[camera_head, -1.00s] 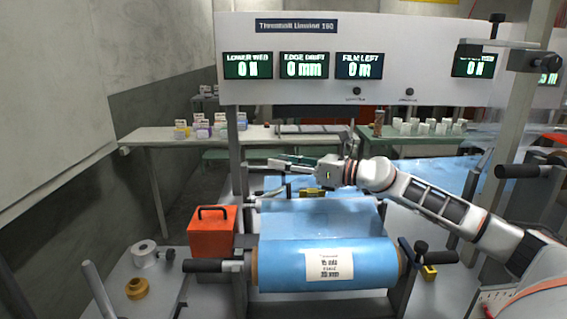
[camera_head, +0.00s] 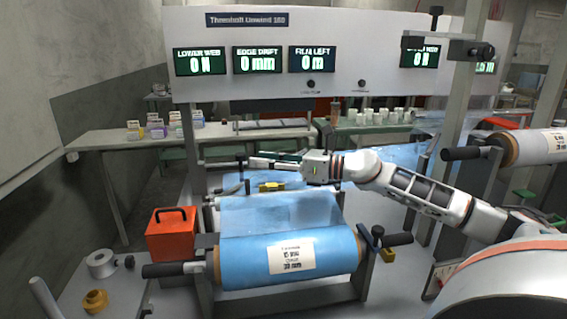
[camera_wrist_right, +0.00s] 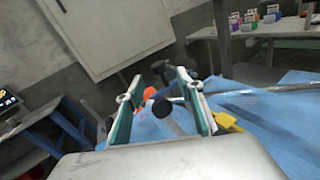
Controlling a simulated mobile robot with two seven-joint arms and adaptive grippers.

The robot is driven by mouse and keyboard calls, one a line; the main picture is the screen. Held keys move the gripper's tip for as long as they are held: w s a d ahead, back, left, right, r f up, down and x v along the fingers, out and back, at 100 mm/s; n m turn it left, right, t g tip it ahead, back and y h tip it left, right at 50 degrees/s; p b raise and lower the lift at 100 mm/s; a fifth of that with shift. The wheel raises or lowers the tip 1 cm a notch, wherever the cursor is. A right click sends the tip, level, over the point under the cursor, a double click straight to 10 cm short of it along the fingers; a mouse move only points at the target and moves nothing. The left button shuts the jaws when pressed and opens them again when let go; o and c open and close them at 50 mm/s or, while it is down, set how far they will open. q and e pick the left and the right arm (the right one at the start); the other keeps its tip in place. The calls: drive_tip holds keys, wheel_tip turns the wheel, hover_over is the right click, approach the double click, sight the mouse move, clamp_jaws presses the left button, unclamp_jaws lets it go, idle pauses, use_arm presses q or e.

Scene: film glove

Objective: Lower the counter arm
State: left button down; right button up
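My right gripper (camera_head: 275,160) reaches in from the right over the blue film, behind the front film roll (camera_head: 285,258). In the right wrist view its two green-lined fingers (camera_wrist_right: 160,115) are spread apart with nothing clamped. A grey round-ended bar (camera_wrist_right: 163,108) and a black handle (camera_wrist_right: 160,68) show between and beyond the fingers, apparently without being gripped. I cannot tell for certain which part is the counter arm. A short rod with a dark end (camera_head: 231,188) lies left of the yellow block (camera_head: 271,187), below the gripper. My left gripper is out of view.
An orange box (camera_head: 171,234) stands left of the roll. Black handles (camera_head: 165,270) stick out at the roll's ends. A display panel (camera_head: 300,60) spans the back, and a second roll (camera_head: 535,147) is at right. Upright posts flank the film.

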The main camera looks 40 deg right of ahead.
drive_tip(key=shift+v, duration=2.5)
drive_tip(key=shift+a, duration=0.1)
